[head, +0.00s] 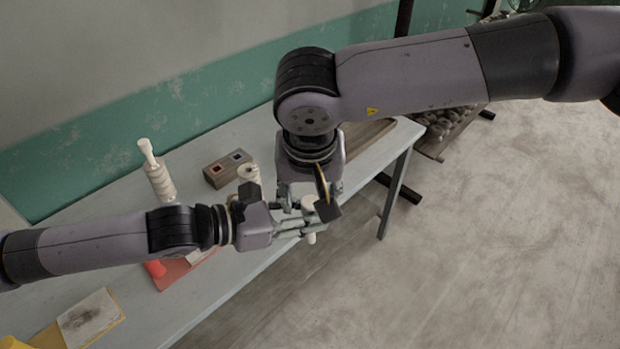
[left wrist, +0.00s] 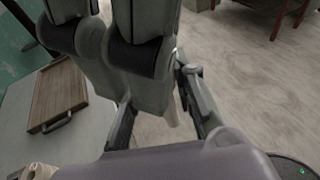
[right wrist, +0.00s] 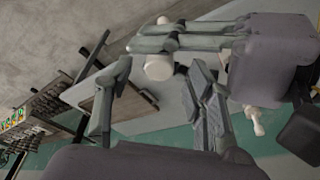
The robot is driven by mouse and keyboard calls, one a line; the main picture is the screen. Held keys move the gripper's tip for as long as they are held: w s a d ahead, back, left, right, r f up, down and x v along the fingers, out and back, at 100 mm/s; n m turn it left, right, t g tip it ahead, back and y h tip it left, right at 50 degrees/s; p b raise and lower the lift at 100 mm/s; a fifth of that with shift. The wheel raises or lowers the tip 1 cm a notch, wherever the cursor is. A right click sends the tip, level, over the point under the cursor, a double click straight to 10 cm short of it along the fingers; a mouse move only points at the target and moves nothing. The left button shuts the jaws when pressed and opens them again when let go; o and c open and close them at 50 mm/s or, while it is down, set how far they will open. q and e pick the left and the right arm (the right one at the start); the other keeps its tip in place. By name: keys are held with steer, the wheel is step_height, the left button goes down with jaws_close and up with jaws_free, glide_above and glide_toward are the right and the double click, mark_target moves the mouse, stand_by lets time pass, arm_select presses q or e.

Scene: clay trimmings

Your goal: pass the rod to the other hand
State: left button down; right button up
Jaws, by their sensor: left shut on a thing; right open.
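The rod is pale cream; its lower end (head: 311,238) shows below the fingers in the head view. My left gripper (head: 300,224) is shut on the rod beyond the table's front edge. In the right wrist view the rod's rounded end (right wrist: 158,68) sticks out of the left fingers. My right gripper (head: 312,208) comes down from above, close to the left fingers. In the right wrist view its two fingers (right wrist: 160,75) are apart, with the rod end in line between their tips. Whether they touch the rod I cannot tell. The rod's middle is hidden by the fingers.
The grey table (head: 215,300) carries a pale ribbed bottle-like piece (head: 160,182), a brown block with two square holes (head: 226,169), a red tray (head: 172,278) and a flat board (head: 90,316). A wooden tray (head: 368,136) lies at the far end. Open floor is at the right.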

steer(key=shift+w+f, duration=0.1)
steer(key=shift+f, duration=0.3)
steer(key=shift+c, duration=0.2)
jaws_close()
arm_select(q)
steer(key=c, duration=1.2)
jaws_free()
steer(key=shift+c, duration=0.2)
steer(key=v, duration=0.7)
steer(key=shift+a, duration=0.2)
